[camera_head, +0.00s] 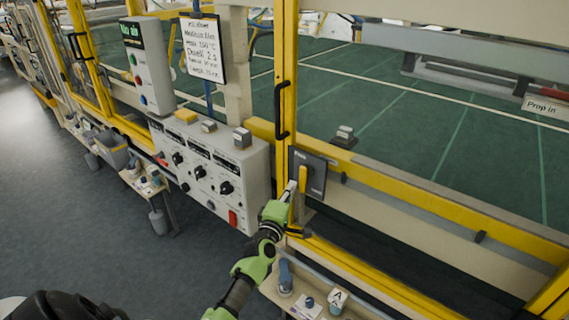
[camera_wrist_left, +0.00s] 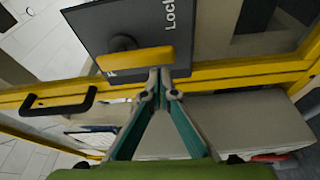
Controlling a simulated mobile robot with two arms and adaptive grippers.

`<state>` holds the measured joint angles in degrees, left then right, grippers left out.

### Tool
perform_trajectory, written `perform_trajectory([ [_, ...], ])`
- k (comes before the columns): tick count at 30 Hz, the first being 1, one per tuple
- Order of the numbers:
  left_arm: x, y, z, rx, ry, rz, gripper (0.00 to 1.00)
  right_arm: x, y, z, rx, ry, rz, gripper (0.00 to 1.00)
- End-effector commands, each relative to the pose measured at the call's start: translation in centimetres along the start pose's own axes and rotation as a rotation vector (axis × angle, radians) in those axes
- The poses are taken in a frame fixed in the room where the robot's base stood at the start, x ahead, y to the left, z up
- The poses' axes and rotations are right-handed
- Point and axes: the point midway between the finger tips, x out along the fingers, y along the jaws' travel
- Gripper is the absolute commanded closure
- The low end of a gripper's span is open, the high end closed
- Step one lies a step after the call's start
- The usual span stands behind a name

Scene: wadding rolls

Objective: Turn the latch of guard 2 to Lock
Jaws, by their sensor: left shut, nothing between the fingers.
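The latch is a yellow bar (camera_head: 303,180) on a dark square plate (camera_head: 317,172) on the yellow-framed guard. In the head view the bar stands about upright; small lettering near the plate's top left is hard to read. My right gripper is not in view.
A grey control box (camera_head: 215,170) with black knobs stands left of the latch. A black handle (camera_head: 281,110) is on the yellow post above. A small shelf (camera_head: 270,287) with a blue item and a cup is below. Open floor (camera_head: 80,235) lies to the left.

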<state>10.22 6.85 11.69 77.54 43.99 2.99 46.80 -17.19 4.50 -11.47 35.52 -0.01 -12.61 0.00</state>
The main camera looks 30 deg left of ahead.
Motion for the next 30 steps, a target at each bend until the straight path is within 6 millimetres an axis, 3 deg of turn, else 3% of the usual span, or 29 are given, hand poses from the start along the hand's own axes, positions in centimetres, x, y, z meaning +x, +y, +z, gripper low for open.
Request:
perform_trajectory([
  [9, -0.16, -0.08, 0.49, -0.100, 0.000, -0.034, 1.00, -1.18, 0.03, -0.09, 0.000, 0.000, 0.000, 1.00],
  [30, 0.00, -0.25, 0.52, -0.113, -0.001, -0.039, 1.00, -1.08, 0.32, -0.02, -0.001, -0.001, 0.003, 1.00],
])
